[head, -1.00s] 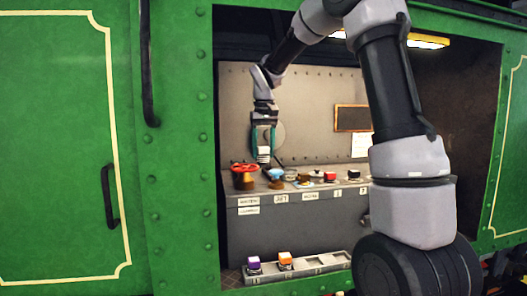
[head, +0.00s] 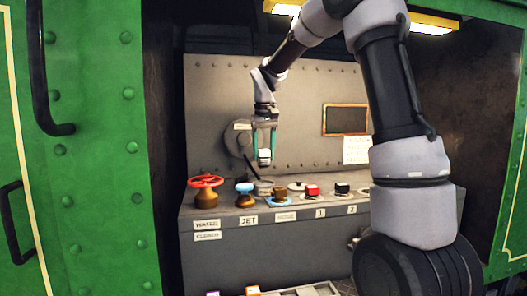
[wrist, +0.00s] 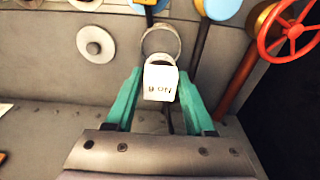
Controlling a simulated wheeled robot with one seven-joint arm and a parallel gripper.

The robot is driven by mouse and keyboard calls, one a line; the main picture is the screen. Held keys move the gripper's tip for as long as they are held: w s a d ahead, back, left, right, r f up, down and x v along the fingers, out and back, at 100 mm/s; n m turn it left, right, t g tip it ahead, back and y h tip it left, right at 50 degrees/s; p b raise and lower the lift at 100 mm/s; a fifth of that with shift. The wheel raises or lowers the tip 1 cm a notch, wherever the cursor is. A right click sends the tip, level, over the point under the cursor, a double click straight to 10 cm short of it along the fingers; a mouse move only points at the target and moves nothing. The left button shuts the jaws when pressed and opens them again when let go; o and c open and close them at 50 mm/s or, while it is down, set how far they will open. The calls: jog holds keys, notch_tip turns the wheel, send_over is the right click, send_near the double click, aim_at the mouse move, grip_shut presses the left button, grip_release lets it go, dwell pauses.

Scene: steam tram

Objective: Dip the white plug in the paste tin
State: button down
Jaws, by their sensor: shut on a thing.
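My gripper (head: 264,150) is shut on the white plug (head: 264,157) and points down over the console. In the wrist view the plug (wrist: 160,82) sits between the teal fingers, with dark lettering on its face. A round grey tin (head: 263,188), which looks like the paste tin, stands on the console below the plug. In the wrist view its ring-shaped rim (wrist: 162,42) shows just beyond the plug, partly hidden by it. In the head view the plug is above the tin and apart from it. The tin's contents cannot be made out.
A red handwheel (head: 205,183) and a blue-topped valve (head: 244,190) stand left of the tin. A round disc with a knob (wrist: 95,43), a red block (head: 312,190) and a black block (head: 342,187) are to its right. A lower tray (head: 305,291) is in front.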

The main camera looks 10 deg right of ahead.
jog(key=shift+f, duration=2.65)
jog(key=shift+f, duration=0.55)
jog(key=shift+r, duration=3.6)
jog(key=shift+f, duration=0.15)
jog(key=shift+f, duration=3.4)
